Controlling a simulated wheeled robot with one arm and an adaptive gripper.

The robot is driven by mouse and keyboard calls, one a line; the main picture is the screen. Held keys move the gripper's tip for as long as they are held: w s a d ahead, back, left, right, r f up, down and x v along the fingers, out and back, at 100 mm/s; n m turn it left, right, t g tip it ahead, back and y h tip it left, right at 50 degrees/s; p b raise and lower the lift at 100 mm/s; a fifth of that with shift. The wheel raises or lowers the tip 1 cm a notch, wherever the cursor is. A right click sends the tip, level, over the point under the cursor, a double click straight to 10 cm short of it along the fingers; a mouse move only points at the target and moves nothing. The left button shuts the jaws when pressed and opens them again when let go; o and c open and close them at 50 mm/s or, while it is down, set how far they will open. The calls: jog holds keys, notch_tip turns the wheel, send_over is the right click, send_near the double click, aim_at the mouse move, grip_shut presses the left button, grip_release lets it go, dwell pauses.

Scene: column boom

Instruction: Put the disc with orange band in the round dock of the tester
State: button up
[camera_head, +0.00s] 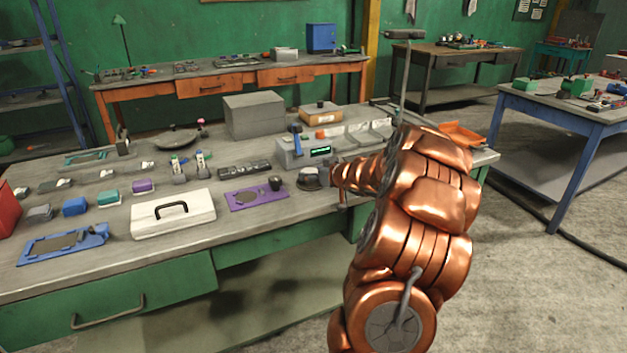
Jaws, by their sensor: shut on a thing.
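The tester appears to be the grey box (291,153) with a green-lit display (320,151) and a blue lever (296,140), near the middle of the bench. My copper arm reaches in from the right. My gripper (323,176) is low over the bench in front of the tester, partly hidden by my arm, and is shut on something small. A dark rounded thing with a pale edge (308,180) shows at the fingertips; I cannot tell whether it is the held thing or part of the bench set-up. No orange band can be made out on it. The round dock cannot be made out.
A purple plate (257,196) with a dark knob and a white case (172,215) lie left of my gripper. A dark strip (245,170) and a grey box (253,116) stand behind. An orange tray (460,134) is at the right. Bare bench (310,212) shows in front.

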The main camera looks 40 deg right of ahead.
jog(key=shift+f, duration=0.75)
jog(key=o, duration=1.5)
jog(key=shift+f, duration=0.15)
jog(key=shift+s+r, duration=0.4)
jog(key=shift+s, duration=0.15)
jog(key=p+v, duration=0.1)
jog(key=v, duration=1)
jog(key=shift+a, duration=0.1)
jog(key=shift+w, duration=0.1)
